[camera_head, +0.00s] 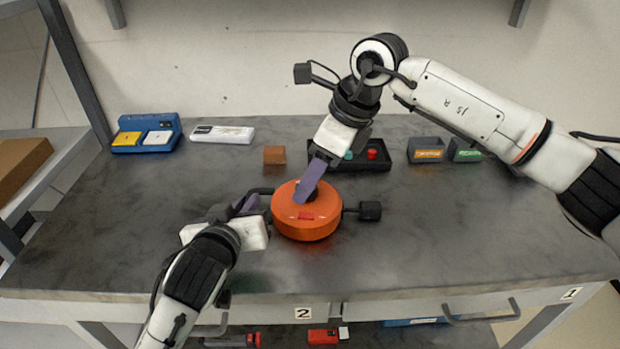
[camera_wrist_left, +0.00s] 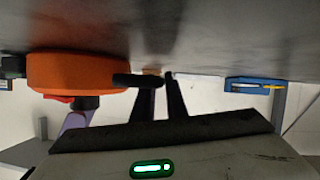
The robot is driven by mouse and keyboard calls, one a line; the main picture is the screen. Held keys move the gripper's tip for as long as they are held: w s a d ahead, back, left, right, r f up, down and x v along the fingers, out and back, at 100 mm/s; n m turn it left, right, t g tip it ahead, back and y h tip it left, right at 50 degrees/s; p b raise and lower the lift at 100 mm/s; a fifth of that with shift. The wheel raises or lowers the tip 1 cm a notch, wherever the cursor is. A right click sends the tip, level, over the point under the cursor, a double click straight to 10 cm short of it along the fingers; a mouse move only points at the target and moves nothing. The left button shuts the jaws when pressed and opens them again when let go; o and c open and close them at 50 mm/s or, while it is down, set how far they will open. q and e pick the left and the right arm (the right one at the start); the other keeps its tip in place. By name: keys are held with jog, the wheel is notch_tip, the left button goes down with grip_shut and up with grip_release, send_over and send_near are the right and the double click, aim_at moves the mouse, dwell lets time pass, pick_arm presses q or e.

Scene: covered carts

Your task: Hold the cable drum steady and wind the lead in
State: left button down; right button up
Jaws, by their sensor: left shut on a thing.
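The orange cable drum (camera_head: 318,227) lies flat on the grey cart top, with a red patch on its front. A black bar (camera_head: 262,190) sticks out at its left and a black block (camera_head: 369,210) at its right. My left gripper (camera_head: 252,200) is shut on the black bar; the left wrist view, upside down, shows the drum (camera_wrist_left: 75,72) and the bar (camera_wrist_left: 138,80) at the fingertips (camera_wrist_left: 160,82). My right gripper (camera_head: 302,196) points down onto the drum's middle; its purple fingers overlap, hiding the gap and what lies between them. I cannot make out the lead.
Behind the drum stand a brown cube (camera_head: 274,155), a black tray (camera_head: 377,164) and small labelled bins (camera_head: 427,155). A blue holder (camera_head: 147,146) and a white box (camera_head: 222,134) stand at back left.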

jog(key=shift+w+a+f, duration=0.1)
jog(key=shift+a+f, duration=0.05)
jog(key=shift+f, duration=0.35)
jog(key=c, duration=1)
jog(key=shift+c, duration=0.2)
jog(key=shift+m, duration=0.3)
jog(key=m+t, duration=0.1)
jog(key=m, duration=0.1)
jog(key=m+h, duration=0.1)
jog(key=m, duration=0.2)
jog(key=shift+a+t+h, duration=0.15)
jog(key=shift+t+h, duration=0.15)
jog(key=shift+t, duration=0.1)
jog(key=m, duration=0.2)
jog(key=m+h, duration=0.1)
jog(key=m, duration=0.2)
jog(key=shift+s+a+t+h, duration=0.1)
jog(key=shift+s+t+h, duration=0.1)
jog(key=shift+t+h, duration=0.15)
jog(key=shift+m, duration=0.3)
